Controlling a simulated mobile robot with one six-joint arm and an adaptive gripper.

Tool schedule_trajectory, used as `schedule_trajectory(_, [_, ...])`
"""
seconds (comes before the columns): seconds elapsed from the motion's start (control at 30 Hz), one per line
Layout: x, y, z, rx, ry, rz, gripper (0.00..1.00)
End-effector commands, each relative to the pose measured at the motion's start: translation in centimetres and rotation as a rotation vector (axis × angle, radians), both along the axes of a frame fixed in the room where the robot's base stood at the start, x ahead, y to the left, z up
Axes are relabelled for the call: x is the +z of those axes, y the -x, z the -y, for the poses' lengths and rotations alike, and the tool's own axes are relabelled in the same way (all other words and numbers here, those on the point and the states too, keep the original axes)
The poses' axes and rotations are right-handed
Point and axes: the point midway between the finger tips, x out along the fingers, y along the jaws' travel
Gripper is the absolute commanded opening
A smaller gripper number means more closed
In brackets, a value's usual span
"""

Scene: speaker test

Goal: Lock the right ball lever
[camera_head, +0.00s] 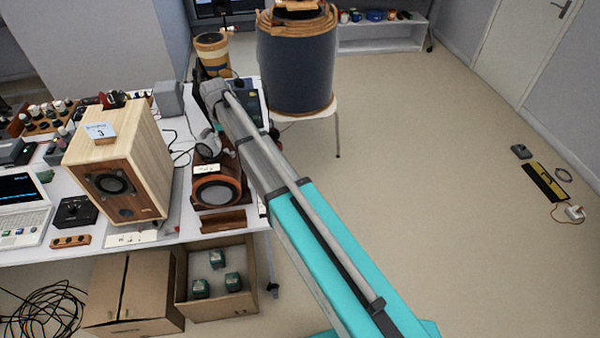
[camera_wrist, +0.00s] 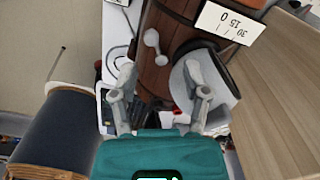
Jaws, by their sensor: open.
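A grey lever with ball-shaped ends (camera_wrist: 155,46) sits on a dark reddish-brown wooden drum-shaped device (camera_wrist: 157,78) in the wrist view. I cannot tell whether it is locked. My gripper (camera_wrist: 162,76) is open and empty. Its two fingers are spread on either side below the lever, apart from it in the picture. A pale grey disc (camera_wrist: 225,92) stands behind the right finger, which partly covers it. In the head view the wooden device (camera_head: 218,190) is at the table's right end, with my arm reaching over its right side.
A white label with numbers (camera_wrist: 226,22) is on the device. A wooden speaker (camera_head: 118,165) stands to its left on the white table (camera_head: 150,238). A large blue-grey drum (camera_head: 296,72) stands behind. Floor on the right is mostly clear.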

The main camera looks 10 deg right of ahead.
Motion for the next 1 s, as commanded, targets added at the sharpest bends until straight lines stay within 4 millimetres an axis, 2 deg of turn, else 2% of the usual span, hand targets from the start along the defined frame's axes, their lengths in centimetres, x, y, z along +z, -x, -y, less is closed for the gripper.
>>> schedule_trajectory(0.03, [0.9, 0.0, 0.0, 0.0, 0.0, 0.0, 0.6])
schedule_trajectory(0.1, [1.5, 0.0, 0.0, 0.0, 0.0, 0.0, 0.6])
schedule_trajectory(0.83, [7.1, 0.0, 0.0, 0.001, 0.0, 0.0, 0.6])
schedule_trajectory(1.0, [5.9, 1.5, 1.9, -0.018, 0.0, 0.0, 0.6])
